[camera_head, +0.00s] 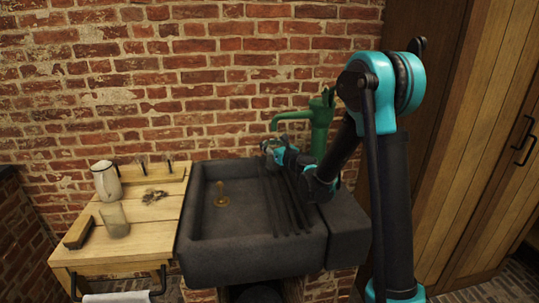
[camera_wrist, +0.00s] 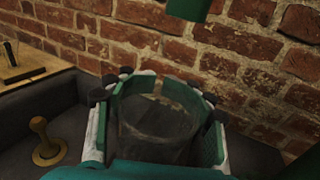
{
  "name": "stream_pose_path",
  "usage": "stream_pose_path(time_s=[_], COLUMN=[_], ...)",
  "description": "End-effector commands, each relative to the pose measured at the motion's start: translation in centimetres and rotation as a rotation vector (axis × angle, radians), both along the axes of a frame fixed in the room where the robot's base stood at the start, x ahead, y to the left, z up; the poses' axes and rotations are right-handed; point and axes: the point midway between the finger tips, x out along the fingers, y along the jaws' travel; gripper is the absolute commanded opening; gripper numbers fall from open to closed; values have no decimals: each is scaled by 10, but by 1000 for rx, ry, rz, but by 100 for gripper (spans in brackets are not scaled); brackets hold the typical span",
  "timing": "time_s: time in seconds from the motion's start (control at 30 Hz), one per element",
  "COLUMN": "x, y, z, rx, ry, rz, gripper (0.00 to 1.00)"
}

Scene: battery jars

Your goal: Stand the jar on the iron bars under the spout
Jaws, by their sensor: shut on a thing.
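My gripper (camera_head: 275,152) is just below the green spout (camera_head: 275,124) of the hand pump, at the back of the dark stone sink. In the wrist view my gripper (camera_wrist: 163,92) is shut around a clear glass jar (camera_wrist: 158,125), with a finger on each side. The jar looks upright with its mouth up; its foot is hidden, so I cannot tell whether it touches the bars. The green spout (camera_wrist: 190,8) shows at the top of the wrist view, beyond the jar. The iron bars (camera_head: 285,205) run front to back across the sink's right part, partly behind my arm.
The sink (camera_head: 203,268) has a brass plug (camera_head: 222,197) at left. The wooden board (camera_head: 150,245) at left holds a second clear jar (camera_head: 114,220), a pale jug (camera_head: 106,181), a brush (camera_head: 77,232) and dark bits (camera_head: 153,196). A brick wall (camera_head: 200,80) stands close behind.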

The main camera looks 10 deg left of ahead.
Motion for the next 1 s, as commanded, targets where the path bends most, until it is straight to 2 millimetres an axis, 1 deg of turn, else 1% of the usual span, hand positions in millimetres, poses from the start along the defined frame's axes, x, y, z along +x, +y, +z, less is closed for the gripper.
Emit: stream_pose_path(time_s=[0.2,0.3,0.4,0.73,0.77,0.9,1.0], x=[1,0,0,0,0,0,0], y=[0,0,0,0,0,0,0], z=[-28,-37,-40,-43,-43,-43,-43], rx=[0,0,0,0,0,0,0], ry=[0,0,0,0,0,0,0], rz=[0,-1,-1,-1,-1,-1,-1], gripper=[0,0,0,0,46,63,74])
